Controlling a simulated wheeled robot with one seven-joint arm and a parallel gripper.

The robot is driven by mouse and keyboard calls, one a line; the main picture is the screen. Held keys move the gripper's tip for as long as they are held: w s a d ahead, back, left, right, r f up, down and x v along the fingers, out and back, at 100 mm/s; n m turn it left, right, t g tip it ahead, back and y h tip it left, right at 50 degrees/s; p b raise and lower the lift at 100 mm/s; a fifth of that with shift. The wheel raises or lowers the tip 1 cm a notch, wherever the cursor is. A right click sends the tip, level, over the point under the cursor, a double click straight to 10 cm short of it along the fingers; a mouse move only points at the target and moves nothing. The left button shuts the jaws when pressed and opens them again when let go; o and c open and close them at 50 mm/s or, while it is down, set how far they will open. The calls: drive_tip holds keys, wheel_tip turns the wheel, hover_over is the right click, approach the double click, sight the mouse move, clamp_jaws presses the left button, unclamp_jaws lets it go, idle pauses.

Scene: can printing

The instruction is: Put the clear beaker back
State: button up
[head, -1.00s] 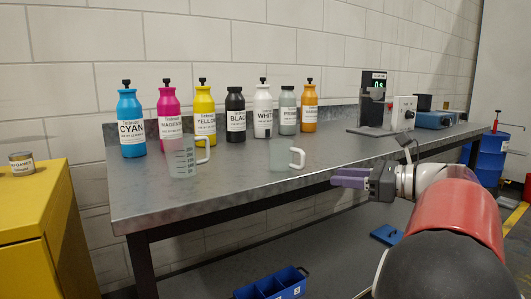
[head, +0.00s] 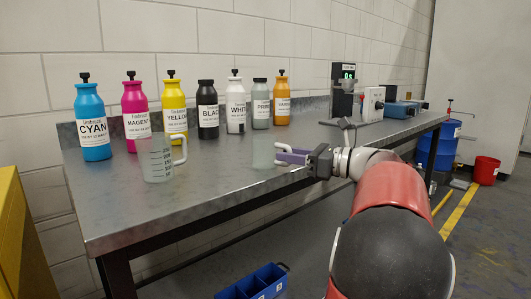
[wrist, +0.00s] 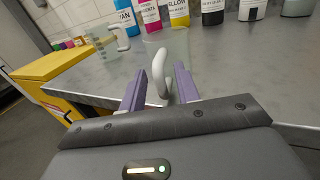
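A clear beaker (head: 262,153) with a white handle stands on the metal bench, very faint against it. In the wrist view its white handle (wrist: 159,72) points toward me. My gripper (head: 290,157) is at bench height at the handle. Its two purple fingers are open, one on each side of the handle in the wrist view (wrist: 159,85). I cannot tell whether either finger touches it. A second see-through beaker (head: 156,162) with graduation marks and a white handle stands to the left, apart from my gripper.
Several ink bottles, from cyan (head: 93,125) to orange (head: 282,103), line the back of the metal bench (head: 215,178). A device with a green display (head: 346,85) stands at the right. A yellow cabinet (head: 20,245) is at the left. A blue bin (head: 255,283) is below.

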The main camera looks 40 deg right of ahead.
drive_tip(key=shift+w+a, duration=0.1)
drive_tip(key=shift+w, duration=0.15)
clamp_jaws()
drive_tip(key=shift+r, duration=0.15)
